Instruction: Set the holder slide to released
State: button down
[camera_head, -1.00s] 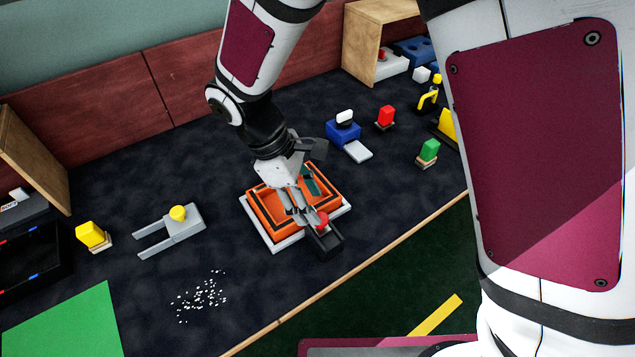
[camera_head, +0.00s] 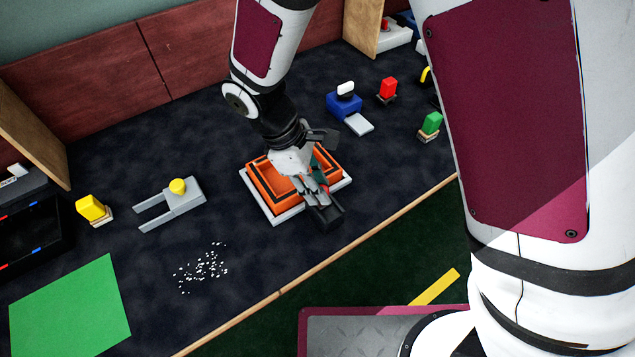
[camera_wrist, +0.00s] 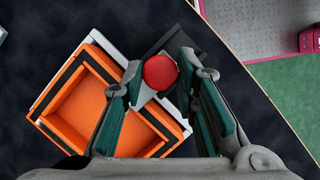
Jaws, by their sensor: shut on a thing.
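The holder is an orange square frame on a pale base plate (camera_head: 262,207), standing on the dark table; in the wrist view its orange frame (camera_wrist: 75,108) lies left of my fingers. A dark block (camera_head: 329,217) sits at its near right edge, and it also shows in the wrist view (camera_wrist: 207,40). A round red knob (camera_wrist: 160,72) stands by this block. My gripper (camera_wrist: 160,78) is shut on the red knob, with one grey-green finger on each side. In the head view my gripper (camera_head: 318,192) hides most of the knob. The slide's track is hidden.
A blue block with a white knob (camera_head: 345,103), a red block (camera_head: 388,89) and a green block (camera_head: 431,123) stand right of the holder. A grey fork with a yellow knob (camera_head: 177,187) and scattered white bits (camera_head: 203,268) lie left. The table's front edge is close.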

jog(key=shift+s+d+r+p, duration=0.1)
jog(key=shift+s+d+p, duration=0.15)
jog(key=shift+s+d, duration=0.25)
jog(key=shift+s+d+p, duration=0.25)
jog(key=shift+s+d, duration=0.05)
jog(key=shift+s, duration=0.4)
jog(key=shift+s+d, duration=0.15)
jog(key=shift+s, duration=0.1)
jog(key=c, duration=1.3)
grip_release()
jog(key=v, duration=1.1)
jog(key=shift+w+r, duration=0.1)
jog(key=shift+r, duration=0.25)
